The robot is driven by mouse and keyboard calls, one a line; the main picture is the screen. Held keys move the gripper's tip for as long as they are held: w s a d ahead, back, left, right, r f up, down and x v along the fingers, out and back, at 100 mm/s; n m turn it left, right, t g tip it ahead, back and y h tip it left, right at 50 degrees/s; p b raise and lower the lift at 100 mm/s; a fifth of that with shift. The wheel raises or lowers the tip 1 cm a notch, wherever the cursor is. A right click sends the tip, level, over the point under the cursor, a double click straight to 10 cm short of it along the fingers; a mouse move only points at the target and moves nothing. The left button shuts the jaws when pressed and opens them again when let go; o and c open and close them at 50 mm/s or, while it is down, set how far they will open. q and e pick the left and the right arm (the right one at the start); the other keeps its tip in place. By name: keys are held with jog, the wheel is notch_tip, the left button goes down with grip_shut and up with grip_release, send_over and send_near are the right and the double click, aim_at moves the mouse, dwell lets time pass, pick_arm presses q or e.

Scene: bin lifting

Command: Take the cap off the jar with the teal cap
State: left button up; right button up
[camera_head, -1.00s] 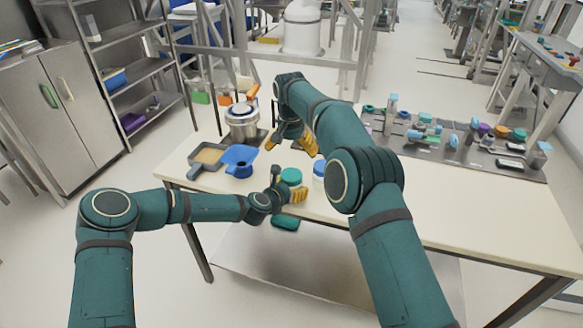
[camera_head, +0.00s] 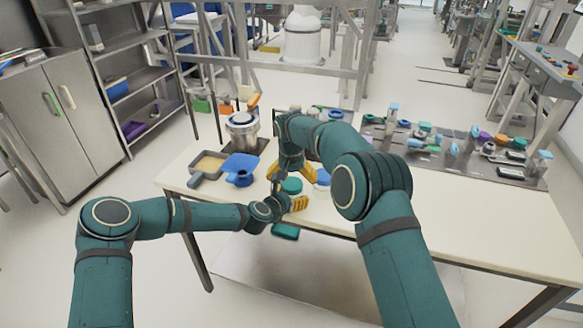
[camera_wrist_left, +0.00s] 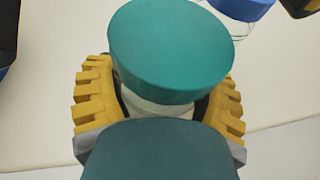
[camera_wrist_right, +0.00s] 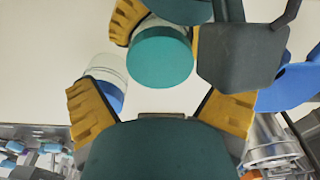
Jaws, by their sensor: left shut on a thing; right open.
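The jar with the teal cap (camera_head: 291,185) stands on the table near its front edge. In the left wrist view its teal cap (camera_wrist_left: 170,50) sits on the clear jar body (camera_wrist_left: 158,105). My left gripper (camera_head: 289,195) is shut on the jar body below the cap, one yellow finger on each side. My right gripper (camera_head: 291,173) is open just behind and above the cap. In the right wrist view the teal cap (camera_wrist_right: 160,62) lies beyond the spread fingers of my right gripper (camera_wrist_right: 160,108), with no finger touching it.
A blue-capped jar (camera_head: 322,177) stands close by on the right, near a right finger. A blue container (camera_head: 240,168), a tray (camera_head: 207,166) and a metal pot (camera_head: 242,130) stand to the left. A rack of small parts (camera_head: 470,150) lies at the right. The table's front right is clear.

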aim_at(292, 183)
jog(key=shift+w+f, duration=0.1)
jog(key=shift+f, duration=1.05)
jog(key=c, duration=1.3)
jog(key=shift+r, duration=0.15)
jog(key=shift+r, duration=0.95)
jog(key=shift+r, duration=0.1)
jog(key=shift+r, duration=1.95)
pick_arm(q)
jog(key=o, duration=1.2)
